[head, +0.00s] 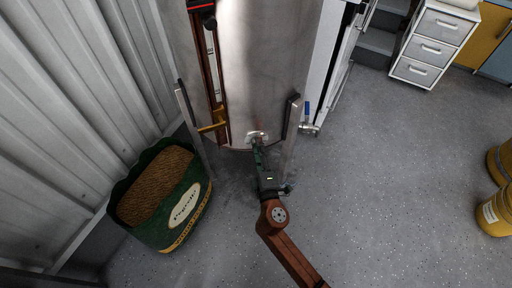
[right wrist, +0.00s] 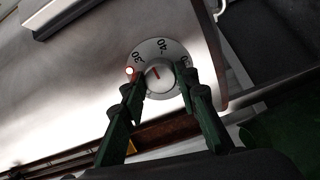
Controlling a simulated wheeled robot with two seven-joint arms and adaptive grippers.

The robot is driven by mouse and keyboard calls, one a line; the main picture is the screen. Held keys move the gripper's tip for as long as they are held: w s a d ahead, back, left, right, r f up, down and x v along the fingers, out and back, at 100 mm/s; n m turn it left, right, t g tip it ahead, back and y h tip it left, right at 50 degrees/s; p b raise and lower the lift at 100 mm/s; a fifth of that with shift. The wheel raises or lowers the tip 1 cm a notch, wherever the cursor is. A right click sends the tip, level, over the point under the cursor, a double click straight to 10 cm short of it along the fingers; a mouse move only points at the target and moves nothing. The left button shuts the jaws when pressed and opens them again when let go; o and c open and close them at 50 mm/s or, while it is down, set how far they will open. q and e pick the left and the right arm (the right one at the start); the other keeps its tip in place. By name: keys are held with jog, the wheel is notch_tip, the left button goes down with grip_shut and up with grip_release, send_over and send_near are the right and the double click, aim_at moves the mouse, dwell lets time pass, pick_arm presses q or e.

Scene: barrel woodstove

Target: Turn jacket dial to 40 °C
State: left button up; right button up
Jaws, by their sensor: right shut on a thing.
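The jacket dial (right wrist: 158,50) is a round, pale dial on the tank's metal wall. In the right wrist view I read 30, 40 and part of a further number on its rim. A short red mark on its middle knob points up and left, nearer the 30 than the 40. In the head view the dial (head: 256,135) is small, low on the tank's front. My right gripper (right wrist: 157,78) has its green fingers on either side of the knob and is shut on it; it also shows in the head view (head: 257,145). My left gripper is out of view.
A green tub (head: 190,208) of brown pellets stands at the left. Yellow drums (head: 495,212) stand at the right. The floor between is clear.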

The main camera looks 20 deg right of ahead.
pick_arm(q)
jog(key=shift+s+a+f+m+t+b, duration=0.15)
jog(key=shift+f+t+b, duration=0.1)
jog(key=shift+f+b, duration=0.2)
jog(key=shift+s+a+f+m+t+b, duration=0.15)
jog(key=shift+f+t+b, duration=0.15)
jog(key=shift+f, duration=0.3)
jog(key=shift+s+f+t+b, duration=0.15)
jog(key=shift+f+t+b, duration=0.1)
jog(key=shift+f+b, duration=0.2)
pick_arm(e)
jog(key=shift+f+m, duration=0.15)
jog(key=shift+m, duration=2.75)
jog(key=o, duration=1.1)
jog(key=shift+o, duration=0.2)
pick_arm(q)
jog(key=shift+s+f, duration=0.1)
pick_arm(e)
jog(key=shift+r, duration=0.25)
notch_tip(320, 180, up, 10)
jog(key=shift+f, duration=0.15)
